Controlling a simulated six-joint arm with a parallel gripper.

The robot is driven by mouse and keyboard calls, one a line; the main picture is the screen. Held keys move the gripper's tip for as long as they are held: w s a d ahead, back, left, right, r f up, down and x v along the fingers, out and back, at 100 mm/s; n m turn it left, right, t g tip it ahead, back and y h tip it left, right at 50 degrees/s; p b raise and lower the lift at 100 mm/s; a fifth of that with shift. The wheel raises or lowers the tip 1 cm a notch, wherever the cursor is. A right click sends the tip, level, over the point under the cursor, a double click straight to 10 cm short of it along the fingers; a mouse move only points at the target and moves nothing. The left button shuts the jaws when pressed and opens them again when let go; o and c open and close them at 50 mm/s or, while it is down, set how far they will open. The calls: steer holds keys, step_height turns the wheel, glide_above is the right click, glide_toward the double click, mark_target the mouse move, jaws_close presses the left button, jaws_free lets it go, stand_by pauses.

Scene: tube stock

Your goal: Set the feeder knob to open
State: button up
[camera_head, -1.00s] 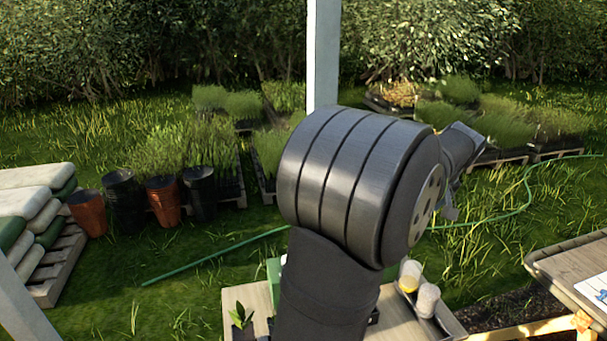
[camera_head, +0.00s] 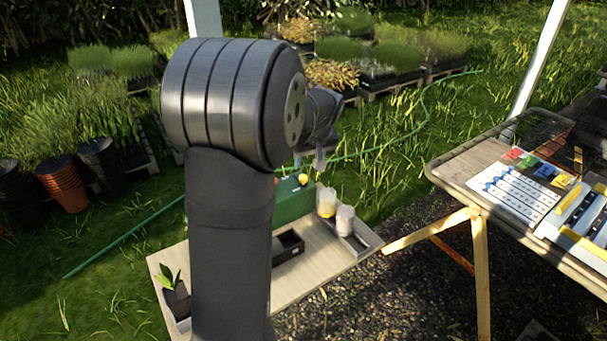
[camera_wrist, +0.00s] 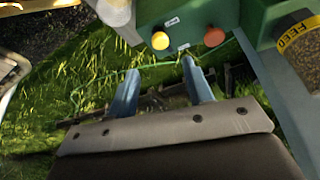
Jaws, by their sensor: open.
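The green feeder box (camera_head: 293,203) stands on the light wooden bench, partly behind my arm. In the wrist view its green face (camera_wrist: 187,17) carries a round yellow piece (camera_wrist: 160,41) and a round orange-red piece (camera_wrist: 214,37), with small white labels too small to read. I cannot tell which piece is the feeder knob or how it is set. A clear container of brown grains with a yellow FEED label (camera_wrist: 296,35) is at the right. My gripper (camera_wrist: 160,66) is open and empty, its blue fingers apart just short of the yellow piece.
On the bench (camera_head: 318,267) are a black tray (camera_head: 288,246), a potted seedling (camera_head: 175,288) and two cups (camera_head: 327,202) (camera_head: 345,220). A work table (camera_head: 470,165) with a white chart (camera_head: 515,192) stands at the right. A green hose (camera_head: 125,237) crosses the grass.

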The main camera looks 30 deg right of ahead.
mark_target(303, 177)
steer(key=x, duration=0.9)
steer(key=shift+r, duration=0.1)
steer(key=shift+w, duration=0.1)
jaws_close()
